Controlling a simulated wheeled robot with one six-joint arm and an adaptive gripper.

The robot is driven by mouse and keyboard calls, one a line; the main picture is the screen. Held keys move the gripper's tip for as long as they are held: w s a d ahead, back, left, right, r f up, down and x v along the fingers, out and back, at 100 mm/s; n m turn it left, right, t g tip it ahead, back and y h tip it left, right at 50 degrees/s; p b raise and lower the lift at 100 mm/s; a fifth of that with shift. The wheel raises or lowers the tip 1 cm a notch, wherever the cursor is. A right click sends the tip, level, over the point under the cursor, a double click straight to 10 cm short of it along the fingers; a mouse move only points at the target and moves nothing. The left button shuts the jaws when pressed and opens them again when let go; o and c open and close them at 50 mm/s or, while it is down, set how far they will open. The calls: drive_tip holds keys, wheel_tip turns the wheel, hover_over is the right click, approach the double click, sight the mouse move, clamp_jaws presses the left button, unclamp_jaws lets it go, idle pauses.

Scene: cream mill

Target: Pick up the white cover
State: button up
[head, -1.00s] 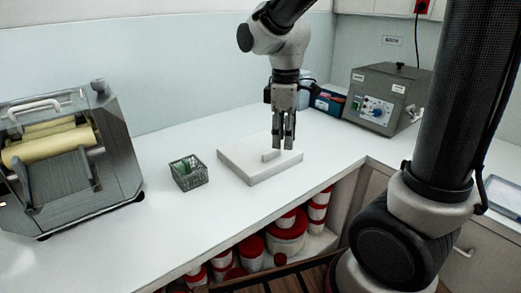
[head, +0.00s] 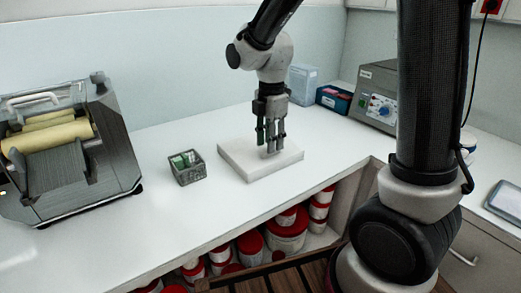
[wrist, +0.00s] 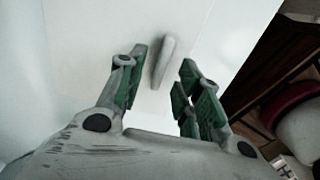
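The white cover (head: 242,167) is a flat square slab lying on the white counter, with a small raised bar handle on top. In the wrist view the bar handle (wrist: 164,60) shows between and a little beyond my two fingers, with the cover's pale face (wrist: 90,50) around it. My gripper (head: 270,152) points down over the cover, its fingertips close to the handle. The fingers are spread with a clear gap and hold nothing. In the head view the fingers partly hide the handle, and I cannot tell whether they touch the cover.
A small grey basket (head: 188,172) with green items stands left of the cover. A roller mill (head: 70,150) stands farther left. A grey control box (head: 374,95) and a blue bin (head: 334,98) stand at the back right. Red-lidded tubs (head: 286,238) fill the shelf below.

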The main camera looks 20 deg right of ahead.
wheel_tip(320, 180, down, 2)
drive_tip(key=shift+c, duration=0.4)
clamp_jaws()
